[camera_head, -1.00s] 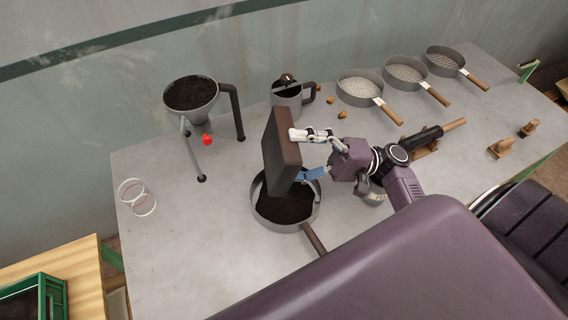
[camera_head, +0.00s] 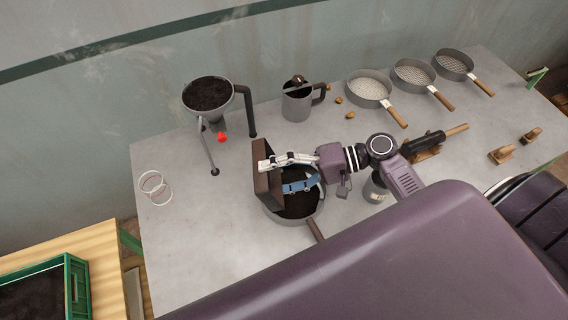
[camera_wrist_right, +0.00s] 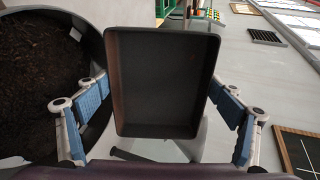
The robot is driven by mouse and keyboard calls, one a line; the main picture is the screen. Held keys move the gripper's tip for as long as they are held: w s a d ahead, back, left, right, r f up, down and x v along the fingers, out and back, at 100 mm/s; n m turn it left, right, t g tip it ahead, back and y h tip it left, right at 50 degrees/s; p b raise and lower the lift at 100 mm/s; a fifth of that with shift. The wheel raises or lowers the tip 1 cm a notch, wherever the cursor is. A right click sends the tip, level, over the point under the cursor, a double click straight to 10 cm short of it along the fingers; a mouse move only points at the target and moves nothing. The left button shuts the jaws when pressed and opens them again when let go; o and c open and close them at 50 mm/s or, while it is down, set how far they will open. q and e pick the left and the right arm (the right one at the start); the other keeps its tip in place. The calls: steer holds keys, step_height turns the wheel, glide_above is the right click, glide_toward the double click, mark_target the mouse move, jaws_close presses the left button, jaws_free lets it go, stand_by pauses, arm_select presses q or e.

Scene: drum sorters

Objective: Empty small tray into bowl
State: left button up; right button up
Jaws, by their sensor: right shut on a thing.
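The small tray (camera_head: 261,192) is dark brown and rectangular. It is held steeply tilted, almost on edge, over the left side of the bowl. In the right wrist view, the tray (camera_wrist_right: 163,85) shows its open inside, which looks bare. The bowl (camera_head: 292,222) is a round grey pan with a brown handle, with dark soil in it. It also shows at the left of the right wrist view (camera_wrist_right: 98,45). My right gripper (camera_head: 274,177) is shut on the tray and covers part of the bowl. My left gripper is not in view.
A funnel (camera_head: 232,103) of dark soil on a stand and a metal jug (camera_head: 297,107) are behind the bowl. Several sieves (camera_head: 368,88) line the back right. A can (camera_head: 376,188) stands right of the bowl. Glass rings (camera_head: 155,186) lie left; the table's front left is clear.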

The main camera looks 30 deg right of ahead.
steer(key=shift+w+a+r+g+h+p, duration=0.1)
steer(key=shift+a+r+g+h+p, duration=0.3)
steer(key=shift+p, duration=1.05)
steer(key=shift+w+a+r+h+p, duration=0.15)
steer(key=shift+h+p, duration=0.6)
steer(key=shift+p, duration=0.65)
steer(key=shift+w+a+r+g+h+p, duration=0.1)
steer(key=shift+a+r+g+h+p, duration=0.3)
steer(key=shift+p, duration=1.05)
steer(key=f+h, duration=0.1)
steer(key=a+f+h, duration=0.1)
steer(key=shift+w+h+p, duration=0.2)
steer(key=shift+h+p, duration=0.15)
steer(key=shift+p, duration=0.05)
steer(key=shift+w+a+f+g+h, duration=0.1)
steer(key=shift+a+f+g+h, duration=0.05)
steer(key=shift+a+g+h, duration=0.2)
steer(key=w+a+f+g+h, duration=0.1)
steer(key=a+h, duration=0.1)
steer(key=a+f+h, duration=0.1)
steer(key=a+h, duration=0.1)
steer(key=w+a+f+g+h, duration=0.1)
steer(key=a+f+h, duration=0.1)
steer(key=a+h, duration=0.1)
steer(key=shift+w+a+g, duration=0.1)
steer(key=shift+w+g, duration=0.2)
steer(key=shift+g, duration=0.05)
steer(key=shift+r, duration=0.1)
steer(key=shift+r, duration=1.95)
